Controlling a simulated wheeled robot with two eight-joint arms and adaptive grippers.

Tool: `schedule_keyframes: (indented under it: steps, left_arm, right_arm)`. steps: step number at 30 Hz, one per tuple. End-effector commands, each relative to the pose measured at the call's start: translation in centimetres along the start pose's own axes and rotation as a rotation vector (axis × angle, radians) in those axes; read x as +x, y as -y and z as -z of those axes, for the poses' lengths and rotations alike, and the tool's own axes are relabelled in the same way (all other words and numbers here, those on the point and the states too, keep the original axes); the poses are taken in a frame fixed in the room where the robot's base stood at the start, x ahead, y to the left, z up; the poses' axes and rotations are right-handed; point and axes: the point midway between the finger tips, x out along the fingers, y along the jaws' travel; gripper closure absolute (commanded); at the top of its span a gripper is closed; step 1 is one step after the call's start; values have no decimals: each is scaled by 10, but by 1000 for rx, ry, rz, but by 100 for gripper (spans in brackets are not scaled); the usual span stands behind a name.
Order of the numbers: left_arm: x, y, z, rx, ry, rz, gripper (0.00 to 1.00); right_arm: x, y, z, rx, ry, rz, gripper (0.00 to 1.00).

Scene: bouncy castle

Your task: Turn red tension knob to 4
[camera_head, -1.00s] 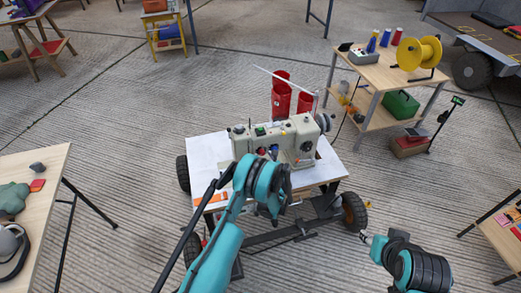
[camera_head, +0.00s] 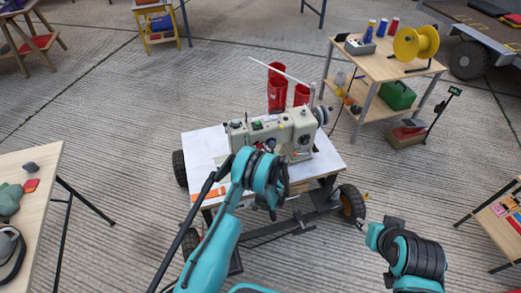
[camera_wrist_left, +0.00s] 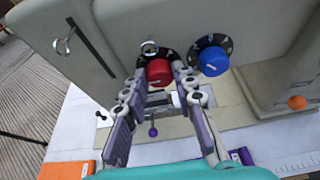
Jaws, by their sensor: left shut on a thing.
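The beige sewing machine (camera_head: 272,134) stands on the white-topped cart. The red knob (camera_wrist_left: 159,71) shows on its front in the left wrist view, with a black numbered dial behind it. The fingers of my left gripper (camera_wrist_left: 160,80) are on both sides of the red knob and shut on it. They partly cover the dial, so I cannot read its setting. A blue knob (camera_wrist_left: 213,61) with its own dial sits just right of it. In the head view my left arm hides the red knob. My right gripper (camera_head: 362,225) is away from the cart, too small to judge.
The white cart top (camera_head: 203,146) has orange pieces (camera_head: 208,194) at its front left. Red containers (camera_head: 277,88) stand behind the machine. A wooden table (camera_head: 395,67) with a yellow spool stands at back right. Another table (camera_head: 38,168) is at left. Open floor surrounds the cart.

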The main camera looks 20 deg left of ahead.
Motion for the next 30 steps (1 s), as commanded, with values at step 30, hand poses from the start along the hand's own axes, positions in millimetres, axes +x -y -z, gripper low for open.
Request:
schedule_keyframes:
  steps: [30]
  left_arm:
    - [2, 5, 0, 524, 2, -216, 100]
  right_arm:
    - [0, 0, 0, 0, 0, 0, 60]
